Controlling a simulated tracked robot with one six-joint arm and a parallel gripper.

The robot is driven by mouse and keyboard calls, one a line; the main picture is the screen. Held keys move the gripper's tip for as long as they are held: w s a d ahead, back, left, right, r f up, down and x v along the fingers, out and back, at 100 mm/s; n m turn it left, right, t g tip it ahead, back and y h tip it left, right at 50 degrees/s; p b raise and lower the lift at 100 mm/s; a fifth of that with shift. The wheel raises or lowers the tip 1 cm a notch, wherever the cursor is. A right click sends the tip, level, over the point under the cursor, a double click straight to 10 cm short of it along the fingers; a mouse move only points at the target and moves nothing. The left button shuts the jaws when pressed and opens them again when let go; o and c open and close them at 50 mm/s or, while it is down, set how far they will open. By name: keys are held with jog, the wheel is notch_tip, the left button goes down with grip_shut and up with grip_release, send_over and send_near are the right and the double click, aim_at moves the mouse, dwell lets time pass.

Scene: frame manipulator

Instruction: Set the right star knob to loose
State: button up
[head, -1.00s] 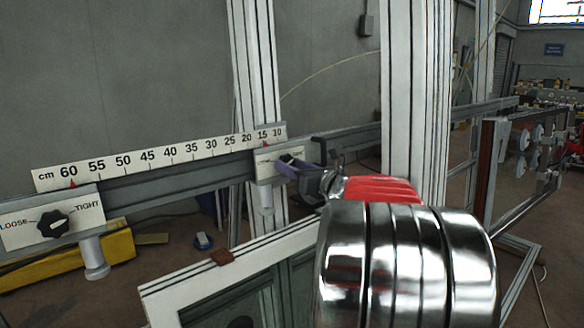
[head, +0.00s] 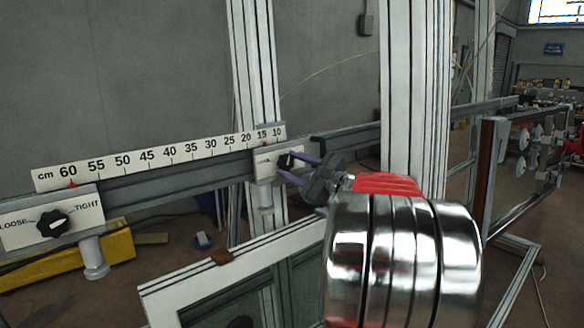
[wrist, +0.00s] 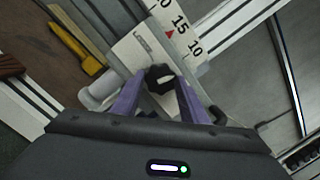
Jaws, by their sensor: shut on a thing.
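The right star knob (head: 286,161) is a small black knob on a white plate (head: 264,164) near the 10–15 end of the cm scale. It also shows in the wrist view (wrist: 157,76), with a pale mark on its face. The fingers partly hide the plate.
The left star knob (head: 53,224) sits on a plate marked LOOSE and TIGHT, below the scale's 60 end. The scale (head: 160,158) runs along a grey rail. An upright post (head: 408,90) stands right of my gripper. A white-edged frame (head: 235,255) lies below.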

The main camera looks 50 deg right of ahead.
jog(key=n, duration=0.5)
jog(key=shift+d+y, duration=0.1)
jog(key=shift+y, duration=0.3)
jog(key=n, duration=0.5)
jog(key=shift+g+y, duration=0.4)
jog(key=n, duration=0.5)
jog(key=shift+d+n+g, duration=0.1)
jog(key=shift+n+g, duration=0.6)
jog(key=shift+n, duration=1.6)
jog(key=shift+f, duration=0.1)
jog(key=o, duration=1)
jog(key=shift+o, duration=0.2)
jog(key=shift+r, duration=0.2)
